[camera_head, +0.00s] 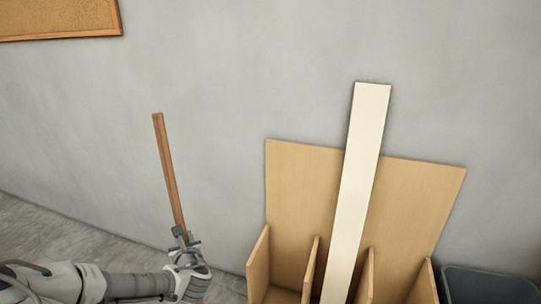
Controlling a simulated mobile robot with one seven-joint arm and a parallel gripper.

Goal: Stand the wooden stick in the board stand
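The wooden stick (168,172) is a thin brown bar held nearly upright, its top leaning a little to the left. My gripper (182,240) is shut on its lower part, left of the board stand. The board stand (300,185) is light wood with a tall back panel and several upright dividers. The stick is apart from the stand.
A long cream board (358,185) stands in a middle slot of the stand, tilted to the right. A dark grey bin (485,285) is at the lower right. A grey wall (220,80) is behind, with a cork board (55,18) at the upper left.

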